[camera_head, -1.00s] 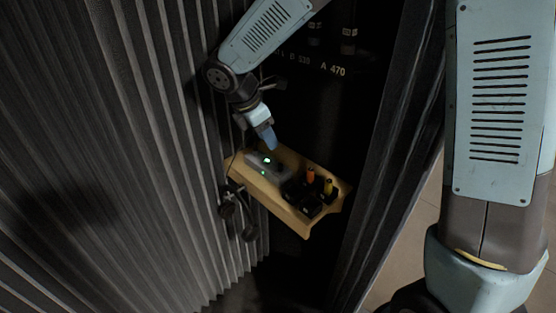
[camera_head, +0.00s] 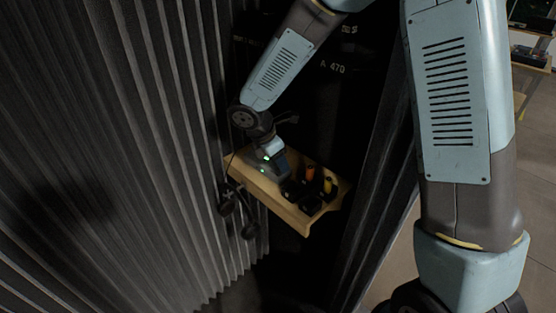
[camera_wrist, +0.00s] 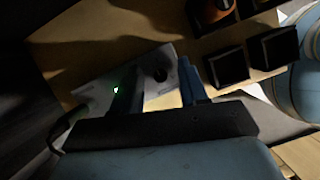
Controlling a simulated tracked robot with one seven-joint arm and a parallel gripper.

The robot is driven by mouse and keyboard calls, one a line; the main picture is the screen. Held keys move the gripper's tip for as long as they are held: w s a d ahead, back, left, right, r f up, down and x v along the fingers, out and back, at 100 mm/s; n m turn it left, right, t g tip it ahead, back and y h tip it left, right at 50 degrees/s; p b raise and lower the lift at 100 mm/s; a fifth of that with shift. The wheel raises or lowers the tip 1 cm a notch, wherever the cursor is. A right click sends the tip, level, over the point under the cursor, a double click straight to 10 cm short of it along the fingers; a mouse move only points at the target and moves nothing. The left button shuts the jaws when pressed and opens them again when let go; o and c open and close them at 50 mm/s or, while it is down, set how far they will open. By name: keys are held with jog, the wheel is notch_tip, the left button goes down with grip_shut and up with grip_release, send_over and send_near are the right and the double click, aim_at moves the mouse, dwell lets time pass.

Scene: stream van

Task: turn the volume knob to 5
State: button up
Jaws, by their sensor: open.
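A grey box (camera_head: 256,164) with green lights sits on a wooden shelf; my gripper (camera_head: 277,166) is down over it and hides part of it. In the wrist view the box's pale top (camera_wrist: 98,91) shows a green light and a dark round knob (camera_wrist: 157,73). My gripper (camera_wrist: 160,68) is open, its two blue-grey fingers on either side of the knob, with gaps visible. I cannot tell whether the fingertips touch the box's top. No scale or number is legible around the knob.
The wooden shelf (camera_head: 288,212) also carries black holders with an orange item (camera_head: 309,174) and a yellow item (camera_head: 328,185), close to the right of my gripper. Dark headphones (camera_head: 228,203) hang at its left. A ribbed grey curtain (camera_head: 130,150) stands close on the left.

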jog(key=shift+c, duration=0.4)
grip_shut()
jog(key=shift+m, duration=0.4)
jog(key=shift+o, duration=0.4)
grip_release()
